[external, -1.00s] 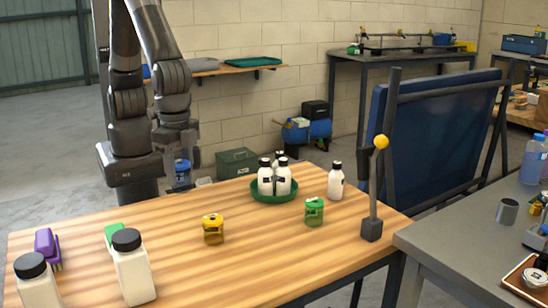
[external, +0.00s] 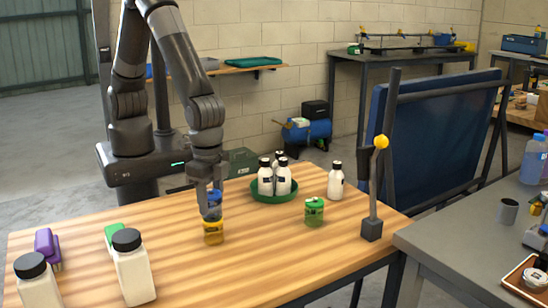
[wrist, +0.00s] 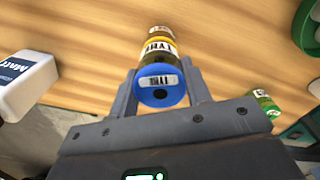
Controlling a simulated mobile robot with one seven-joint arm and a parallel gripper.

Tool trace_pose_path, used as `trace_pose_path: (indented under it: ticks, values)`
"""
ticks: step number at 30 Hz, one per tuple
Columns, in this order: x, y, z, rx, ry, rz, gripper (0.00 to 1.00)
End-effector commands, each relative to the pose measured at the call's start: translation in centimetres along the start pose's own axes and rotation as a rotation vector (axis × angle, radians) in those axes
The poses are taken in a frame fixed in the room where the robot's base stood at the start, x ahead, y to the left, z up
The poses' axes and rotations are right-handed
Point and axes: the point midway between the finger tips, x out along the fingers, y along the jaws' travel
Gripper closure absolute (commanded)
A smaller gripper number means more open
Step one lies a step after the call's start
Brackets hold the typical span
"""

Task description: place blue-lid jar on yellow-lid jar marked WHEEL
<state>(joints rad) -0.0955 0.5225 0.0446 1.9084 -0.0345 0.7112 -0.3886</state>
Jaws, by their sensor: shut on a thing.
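The blue-lid jar (external: 211,206) is between the fingers of my gripper (external: 210,201), which is shut on it. The yellow-lid jar (external: 213,233) stands upright on the wooden table directly below. The blue-lid jar looks on or just above it; I cannot tell whether they touch. In the wrist view the blue lid (wrist: 163,88) fills the gap between the fingers (wrist: 163,93), with a label too small to read surely. The yellow-lid jar (wrist: 158,46) shows just beyond it, partly hidden, its label not surely legible.
A green-lid jar (external: 314,213) stands to the right. Several white bottles stand in a green tray (external: 273,197), with another bottle (external: 335,181) beside it. Two large white bottles, a purple brush (external: 46,245) and a green one are at the left. A post (external: 372,225) rises at the right edge.

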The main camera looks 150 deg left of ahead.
Motion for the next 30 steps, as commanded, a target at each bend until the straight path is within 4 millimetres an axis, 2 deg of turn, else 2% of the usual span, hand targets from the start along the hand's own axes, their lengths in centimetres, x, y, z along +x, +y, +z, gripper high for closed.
trace_pose_path:
  ticks: [3, 4, 12, 19, 22, 26, 30]
  values:
    - [0.3, 0.0, 0.0, 0.0, -0.001, -0.001, 0.78]
    - [0.3, 0.0, 0.0, 0.0, -0.001, -0.001, 0.55]
    - [0.3, 0.0, 0.0, 0.0, 0.0, 0.0, 0.34]
    - [0.2, 0.0, 0.0, 0.0, 0.0, 0.0, 0.34]
    - [-0.5, 0.0, -0.1, 0.0, 0.003, 0.001, 0.34]
    - [-2.6, 0.1, -0.1, 0.0, 0.005, 0.002, 0.34]
    - [-5.7, 0.0, -0.1, 0.0, 0.005, 0.002, 0.34]
